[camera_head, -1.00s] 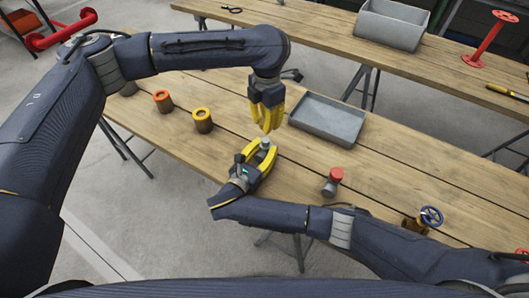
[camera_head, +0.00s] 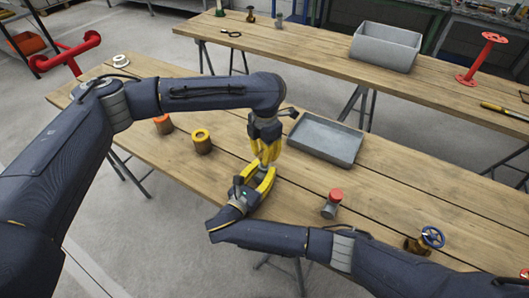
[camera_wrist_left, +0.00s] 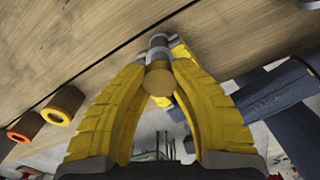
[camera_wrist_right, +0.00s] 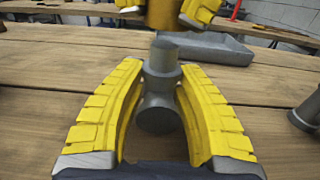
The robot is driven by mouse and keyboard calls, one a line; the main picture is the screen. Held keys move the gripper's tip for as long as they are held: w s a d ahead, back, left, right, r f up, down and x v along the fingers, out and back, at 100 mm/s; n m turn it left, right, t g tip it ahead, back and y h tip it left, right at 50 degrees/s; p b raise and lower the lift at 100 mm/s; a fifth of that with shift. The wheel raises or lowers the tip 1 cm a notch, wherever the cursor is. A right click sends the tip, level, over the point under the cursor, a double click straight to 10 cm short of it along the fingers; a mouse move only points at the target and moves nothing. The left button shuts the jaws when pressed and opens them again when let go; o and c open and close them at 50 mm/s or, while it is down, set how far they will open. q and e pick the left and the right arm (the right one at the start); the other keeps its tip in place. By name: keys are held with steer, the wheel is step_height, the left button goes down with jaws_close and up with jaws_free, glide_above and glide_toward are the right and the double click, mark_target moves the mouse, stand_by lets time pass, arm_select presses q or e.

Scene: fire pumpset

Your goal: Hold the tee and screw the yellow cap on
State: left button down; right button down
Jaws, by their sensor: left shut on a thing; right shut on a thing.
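My right gripper (camera_head: 262,176) is shut on the grey tee (camera_wrist_right: 158,95), holding it upright above the near table. My left gripper (camera_head: 266,152) points down directly above the tee, shut on a dull yellow cap (camera_wrist_left: 158,82). The cap also shows at the top of the right wrist view (camera_wrist_right: 163,13), just over the tee's upper end. Only a thin gap seems to lie between cap and tee; I cannot tell whether they touch.
A grey tray (camera_head: 325,138) lies behind the grippers. A red-topped grey fitting (camera_head: 332,203) and a valve with a blue wheel (camera_head: 430,238) stand to the right. A second table (camera_head: 300,42) is behind.

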mark_target(263, 172)
arm_select(q)
steer(key=shift+f, duration=0.15)
steer(key=shift+f, duration=0.75)
steer(key=shift+f, duration=0.6)
stand_by(0.5)
steer(key=m, duration=1)
steer(key=c, duration=1.2)
jaws_free()
